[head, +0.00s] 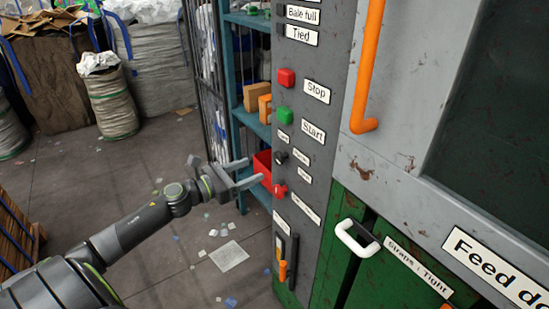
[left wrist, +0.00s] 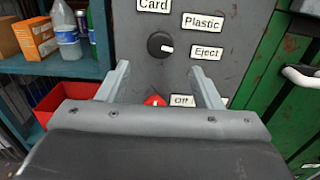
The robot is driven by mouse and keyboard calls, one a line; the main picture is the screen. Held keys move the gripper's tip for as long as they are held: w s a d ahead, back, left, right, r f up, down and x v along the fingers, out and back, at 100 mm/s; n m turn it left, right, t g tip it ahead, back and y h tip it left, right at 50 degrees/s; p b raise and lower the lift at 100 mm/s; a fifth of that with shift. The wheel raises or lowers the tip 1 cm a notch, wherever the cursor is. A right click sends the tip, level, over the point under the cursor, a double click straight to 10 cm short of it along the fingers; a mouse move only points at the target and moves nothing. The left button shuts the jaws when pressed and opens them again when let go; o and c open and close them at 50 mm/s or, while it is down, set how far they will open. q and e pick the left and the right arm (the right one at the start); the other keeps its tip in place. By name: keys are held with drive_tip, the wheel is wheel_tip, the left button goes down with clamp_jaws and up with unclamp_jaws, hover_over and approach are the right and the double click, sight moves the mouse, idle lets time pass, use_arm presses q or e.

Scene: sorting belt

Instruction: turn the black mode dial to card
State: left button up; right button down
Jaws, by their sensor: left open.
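The black mode dial (left wrist: 159,44) sits on the grey control panel in the left wrist view. Its white mark points right and slightly down, toward the Eject label (left wrist: 207,53). The Card label (left wrist: 154,5) is above the dial and the Plastic label (left wrist: 203,22) is to its upper right. The dial also shows small in the head view (head: 281,158). My left gripper (head: 256,173) is open and empty in front of the panel. In the left wrist view its fingertips (left wrist: 159,68) lie to either side, a little below the dial. My right gripper is out of view.
A red knob (left wrist: 155,100) with an Off label is below the dial. Green (head: 285,115) and red (head: 286,78) buttons are above it. A blue shelf (head: 252,128) with a red bin (head: 262,166) stands left of the panel. A white handle (head: 357,238) is to the right.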

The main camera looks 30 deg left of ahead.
sight(276, 160)
use_arm(q)
drive_tip(key=p+x, duration=0.3)
drive_tip(key=x, duration=0.5)
drive_tip(key=shift+w, duration=0.1)
drive_tip(key=shift+w+d+p, duration=0.25)
drive_tip(key=shift+w+p, duration=0.05)
drive_tip(key=shift+w, duration=0.1)
drive_tip(key=c, duration=1)
